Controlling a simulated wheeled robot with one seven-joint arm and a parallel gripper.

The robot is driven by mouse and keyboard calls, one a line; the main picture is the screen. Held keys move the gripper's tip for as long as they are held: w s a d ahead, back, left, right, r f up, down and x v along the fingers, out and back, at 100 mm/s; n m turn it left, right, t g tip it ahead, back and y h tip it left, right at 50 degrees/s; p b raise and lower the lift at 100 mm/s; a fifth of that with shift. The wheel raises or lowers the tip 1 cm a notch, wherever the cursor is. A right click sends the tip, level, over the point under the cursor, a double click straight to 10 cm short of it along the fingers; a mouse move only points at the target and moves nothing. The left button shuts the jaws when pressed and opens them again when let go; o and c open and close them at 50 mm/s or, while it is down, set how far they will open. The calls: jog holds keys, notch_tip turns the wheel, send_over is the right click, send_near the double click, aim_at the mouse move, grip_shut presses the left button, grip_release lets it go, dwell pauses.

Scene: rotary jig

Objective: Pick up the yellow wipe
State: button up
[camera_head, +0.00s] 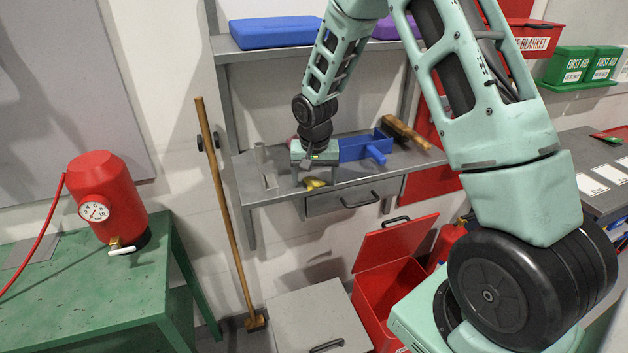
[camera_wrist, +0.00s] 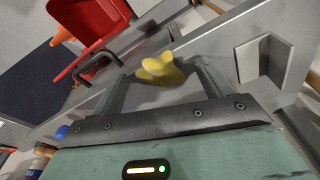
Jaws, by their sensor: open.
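The yellow wipe (camera_head: 314,183) is a small crumpled cloth on the grey shelf, near its front edge above the drawer. My gripper (camera_head: 316,175) points down at the shelf just behind the wipe. In the wrist view, the yellow wipe (camera_wrist: 160,69) shows between and beyond the two fingertips. My gripper (camera_wrist: 158,82) is open there, with one finger to each side of the wipe. I cannot tell whether either finger touches it.
A grey angled bracket (camera_head: 266,168) stands to the left on the shelf (camera_head: 240,190). A blue bin (camera_head: 357,148) and a wooden brush (camera_head: 405,132) lie to the right. Below are a closed drawer (camera_head: 350,197) and an open red bin (camera_head: 390,285). A broom (camera_head: 226,210) leans at left.

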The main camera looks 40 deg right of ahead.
jog(key=c, duration=1)
